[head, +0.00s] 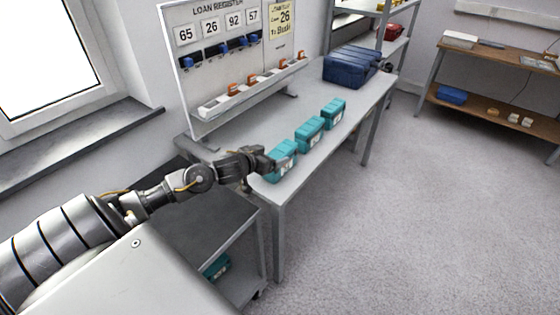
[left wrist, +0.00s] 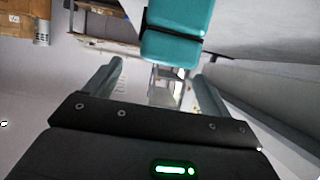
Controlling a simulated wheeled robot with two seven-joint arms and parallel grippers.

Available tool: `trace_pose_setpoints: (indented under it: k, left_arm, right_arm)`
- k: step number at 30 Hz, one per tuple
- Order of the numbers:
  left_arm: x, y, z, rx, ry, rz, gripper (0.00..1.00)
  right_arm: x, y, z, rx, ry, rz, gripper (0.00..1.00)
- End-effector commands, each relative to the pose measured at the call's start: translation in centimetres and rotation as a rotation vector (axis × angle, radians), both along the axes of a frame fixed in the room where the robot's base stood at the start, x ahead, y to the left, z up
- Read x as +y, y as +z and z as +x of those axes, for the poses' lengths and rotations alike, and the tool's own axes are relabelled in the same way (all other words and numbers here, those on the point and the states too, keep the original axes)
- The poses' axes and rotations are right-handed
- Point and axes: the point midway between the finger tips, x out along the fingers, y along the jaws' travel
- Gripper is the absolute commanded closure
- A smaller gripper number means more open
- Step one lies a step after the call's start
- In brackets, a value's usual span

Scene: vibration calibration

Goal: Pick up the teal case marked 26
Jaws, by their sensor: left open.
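Three teal cases stand in a row on the grey table: the nearest (head: 282,166), the middle one (head: 309,134) and the far one (head: 333,111). Their white labels are too small to read, so I cannot tell which is 26. My left gripper (head: 266,161) is at the left side of the nearest case. In the left wrist view my left gripper (left wrist: 157,74) is open, with nothing between its fingers. A teal case with a dark band (left wrist: 172,48) lies ahead of the fingertips there. My right gripper is not in view.
A loan register board (head: 222,50) with number cards and a yellow note reading 26 stands along the table's back. Dark blue cases (head: 347,70) sit at the far end. Another teal case (head: 217,267) is on a lower shelf. The floor at right is clear.

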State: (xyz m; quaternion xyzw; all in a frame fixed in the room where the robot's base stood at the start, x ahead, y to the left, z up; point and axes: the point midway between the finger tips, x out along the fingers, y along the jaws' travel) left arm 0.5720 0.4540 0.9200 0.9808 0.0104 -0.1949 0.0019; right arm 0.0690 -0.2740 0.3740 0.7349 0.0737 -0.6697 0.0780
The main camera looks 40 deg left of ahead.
Motion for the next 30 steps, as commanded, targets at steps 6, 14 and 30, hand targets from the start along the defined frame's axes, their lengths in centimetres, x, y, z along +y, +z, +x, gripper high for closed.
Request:
trace_pose_setpoints:
  k: [6,14,30]
  left_arm:
    - [0.3,-0.9,3.2,-0.002,0.002,-0.002,0.17]
    - [0.3,-1.6,4.4,-0.001,0.000,-0.001,0.17]
    - [0.4,-1.5,4.3,0.000,0.001,-0.001,0.71]
  right_arm:
    - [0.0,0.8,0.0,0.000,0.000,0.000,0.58]
    - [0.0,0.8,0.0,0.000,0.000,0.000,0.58]
    - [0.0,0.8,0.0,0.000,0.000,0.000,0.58]
